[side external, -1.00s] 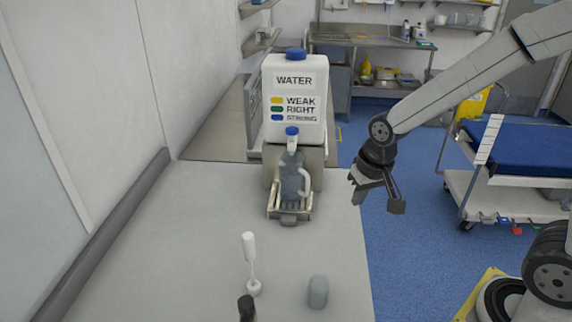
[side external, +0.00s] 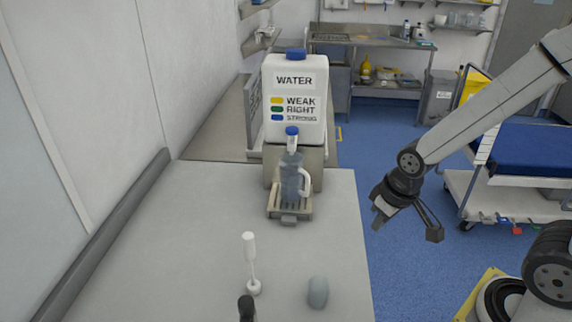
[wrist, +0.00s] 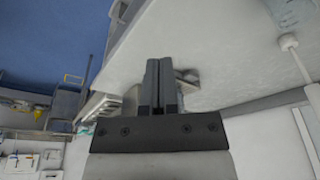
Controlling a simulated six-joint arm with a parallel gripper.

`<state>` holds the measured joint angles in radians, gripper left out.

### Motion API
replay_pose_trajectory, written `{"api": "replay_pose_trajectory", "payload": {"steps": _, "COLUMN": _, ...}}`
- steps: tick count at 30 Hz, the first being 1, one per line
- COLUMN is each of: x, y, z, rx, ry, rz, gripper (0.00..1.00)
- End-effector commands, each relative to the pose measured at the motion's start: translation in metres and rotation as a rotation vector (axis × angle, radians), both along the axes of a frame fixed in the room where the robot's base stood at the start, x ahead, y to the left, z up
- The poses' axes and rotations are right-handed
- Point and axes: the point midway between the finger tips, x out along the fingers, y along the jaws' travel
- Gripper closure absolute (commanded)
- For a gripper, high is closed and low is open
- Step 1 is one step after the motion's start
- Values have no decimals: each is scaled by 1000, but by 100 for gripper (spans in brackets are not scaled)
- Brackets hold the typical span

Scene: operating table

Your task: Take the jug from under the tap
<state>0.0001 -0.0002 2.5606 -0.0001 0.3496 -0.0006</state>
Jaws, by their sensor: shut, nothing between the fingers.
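The clear jug (side external: 291,178) stands upright on the slatted drip tray (side external: 289,213), with its handle to the right. The tap (side external: 292,138), with a blue cap, is directly above it on the white water container (side external: 295,105). My gripper (side external: 379,212) is off to the right of the jug, beyond the table's right edge over the blue floor, clear of everything. Its fingers show together and empty in the wrist view (wrist: 161,85). I cannot clearly make out the jug in the wrist view.
A white stick on a round foot (side external: 252,265), a grey rounded object (side external: 318,291) and a dark-topped object (side external: 246,308) stand at the table's near end. The table (side external: 190,240) is clear on the left. A trolley with a blue top (side external: 530,155) stands right.

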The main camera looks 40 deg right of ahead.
Motion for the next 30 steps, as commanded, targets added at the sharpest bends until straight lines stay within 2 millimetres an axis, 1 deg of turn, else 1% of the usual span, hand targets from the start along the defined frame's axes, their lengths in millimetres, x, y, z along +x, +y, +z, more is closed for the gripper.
{"api": "replay_pose_trajectory", "payload": {"steps": 11, "x": 0, "y": 0, "z": 0, "rx": 0, "ry": 0, "rz": -1, "gripper": 100}}
{"api": "replay_pose_trajectory", "payload": {"steps": 12, "x": 0, "y": 0, "z": 0, "rx": 0, "ry": 0, "rz": -1, "gripper": 97}}
{"api": "replay_pose_trajectory", "payload": {"steps": 14, "x": 0, "y": 0, "z": 0, "rx": 0, "ry": -1, "rz": 0, "gripper": 78}}
{"api": "replay_pose_trajectory", "payload": {"steps": 15, "x": 1, "y": 0, "z": 0, "rx": -1, "ry": -4, "rz": 0, "gripper": 65}}
{"api": "replay_pose_trajectory", "payload": {"steps": 17, "x": 4, "y": -1, "z": 0, "rx": -4, "ry": -12, "rz": -1, "gripper": 46}}
{"api": "replay_pose_trajectory", "payload": {"steps": 18, "x": 6, "y": -3, "z": 0, "rx": -7, "ry": -21, "rz": -1, "gripper": 33}}
{"api": "replay_pose_trajectory", "payload": {"steps": 20, "x": 12, "y": -5, "z": 1, "rx": -14, "ry": -43, "rz": 3, "gripper": 14}}
{"api": "replay_pose_trajectory", "payload": {"steps": 21, "x": 17, "y": -7, "z": 1, "rx": -20, "ry": -61, "rz": 5, "gripper": 2}}
{"api": "replay_pose_trajectory", "payload": {"steps": 23, "x": 26, "y": -11, "z": 1, "rx": -31, "ry": -97, "rz": 9, "gripper": 0}}
{"api": "replay_pose_trajectory", "payload": {"steps": 26, "x": 47, "y": -19, "z": 3, "rx": -49, "ry": -178, "rz": 22, "gripper": 0}}
{"api": "replay_pose_trajectory", "payload": {"steps": 30, "x": 82, "y": -30, "z": 8, "rx": -66, "ry": -321, "rz": 54, "gripper": 0}}
